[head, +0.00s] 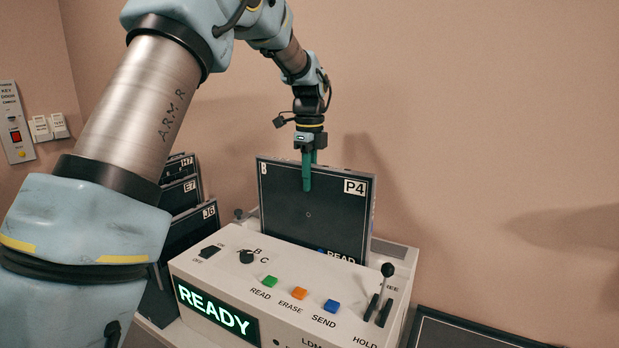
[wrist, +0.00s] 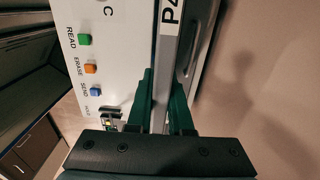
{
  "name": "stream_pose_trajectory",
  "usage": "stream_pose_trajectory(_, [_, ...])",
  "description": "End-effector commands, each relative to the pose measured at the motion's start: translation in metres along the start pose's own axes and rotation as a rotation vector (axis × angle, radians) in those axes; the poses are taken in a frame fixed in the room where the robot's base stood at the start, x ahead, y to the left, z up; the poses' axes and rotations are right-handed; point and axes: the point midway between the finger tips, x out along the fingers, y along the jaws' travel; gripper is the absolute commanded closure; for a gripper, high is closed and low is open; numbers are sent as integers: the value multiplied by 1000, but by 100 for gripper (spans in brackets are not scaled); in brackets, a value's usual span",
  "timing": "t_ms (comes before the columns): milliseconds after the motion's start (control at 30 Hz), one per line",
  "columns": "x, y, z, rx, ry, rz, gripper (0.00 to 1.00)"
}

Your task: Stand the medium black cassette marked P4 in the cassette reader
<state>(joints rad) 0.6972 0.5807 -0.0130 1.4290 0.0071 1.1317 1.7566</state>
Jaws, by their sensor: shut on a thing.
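The black cassette marked P4 (head: 330,215) stands upright at the back of the white cassette reader (head: 225,262), with a "B" at its top left. Its lower edge is hidden behind the reader's top panel, so I cannot tell how deep it sits. My gripper (head: 308,180) points down and is shut on the cassette's top edge, near the middle. In the wrist view the green fingers (wrist: 163,112) clasp the cassette's edge (wrist: 170,50) from both sides. The reader's display (head: 216,312) reads READY.
Other cassettes marked H7 (head: 178,170), E7 (head: 180,195) and J6 (head: 190,228) stand to the left of the reader. A lever (head: 384,285) sticks up at the reader's right. A dark framed panel (head: 470,333) lies at the lower right. The wall is close behind.

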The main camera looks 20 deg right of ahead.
Motion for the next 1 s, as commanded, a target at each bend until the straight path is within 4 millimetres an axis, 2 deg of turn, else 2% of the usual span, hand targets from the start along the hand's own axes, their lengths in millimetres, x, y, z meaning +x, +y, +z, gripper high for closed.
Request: stream_pose_trajectory(1000, [29,-1,0,-1,-1,-3,100])
